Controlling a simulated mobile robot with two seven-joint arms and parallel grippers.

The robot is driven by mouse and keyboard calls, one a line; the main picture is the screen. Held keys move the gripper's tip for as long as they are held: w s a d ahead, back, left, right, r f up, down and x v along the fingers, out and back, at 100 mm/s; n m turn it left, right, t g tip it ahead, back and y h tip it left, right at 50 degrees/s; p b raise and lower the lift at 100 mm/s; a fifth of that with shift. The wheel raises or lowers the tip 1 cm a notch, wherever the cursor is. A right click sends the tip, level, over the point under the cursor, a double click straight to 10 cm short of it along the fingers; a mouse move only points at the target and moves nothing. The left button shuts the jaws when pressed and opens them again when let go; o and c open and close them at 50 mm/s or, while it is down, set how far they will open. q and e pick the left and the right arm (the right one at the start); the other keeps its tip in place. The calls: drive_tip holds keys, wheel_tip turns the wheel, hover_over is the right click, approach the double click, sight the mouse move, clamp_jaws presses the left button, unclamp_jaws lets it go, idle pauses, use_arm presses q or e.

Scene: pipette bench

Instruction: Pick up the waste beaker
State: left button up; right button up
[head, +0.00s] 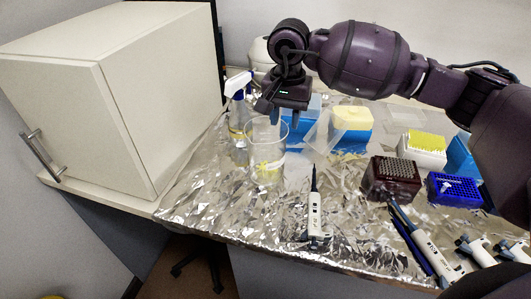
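The waste beaker (266,150) is a clear glass vessel with some yellow bits at its bottom. It stands upright on the foil-covered bench, left of the middle. My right gripper (281,112) points down at the beaker's rim, its dark fingers spread apart. The fingertips overlap the beaker's upper edge in the picture; whether they touch the glass I cannot tell. Nothing shows held between them. My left gripper is not in view.
A spray bottle (238,115) stands close behind-left of the beaker, and a white cabinet (90,100) is at left. A pipette (315,210) lies to the right. A yellow-topped blue box (351,125) and a maroon tip rack (391,178) stand further right.

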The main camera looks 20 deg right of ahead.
sight(284, 144)
wheel_tip(284, 144, down, 8)
drive_tip(key=shift+w+f+p, duration=0.1)
drive_tip(key=shift+p, duration=0.2)
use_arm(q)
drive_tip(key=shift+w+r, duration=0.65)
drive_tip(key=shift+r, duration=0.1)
use_arm(e)
drive_tip(key=shift+c, duration=0.5)
drive_tip(key=c, duration=0.4)
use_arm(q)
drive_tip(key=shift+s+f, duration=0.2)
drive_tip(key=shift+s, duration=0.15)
use_arm(e)
clamp_jaws()
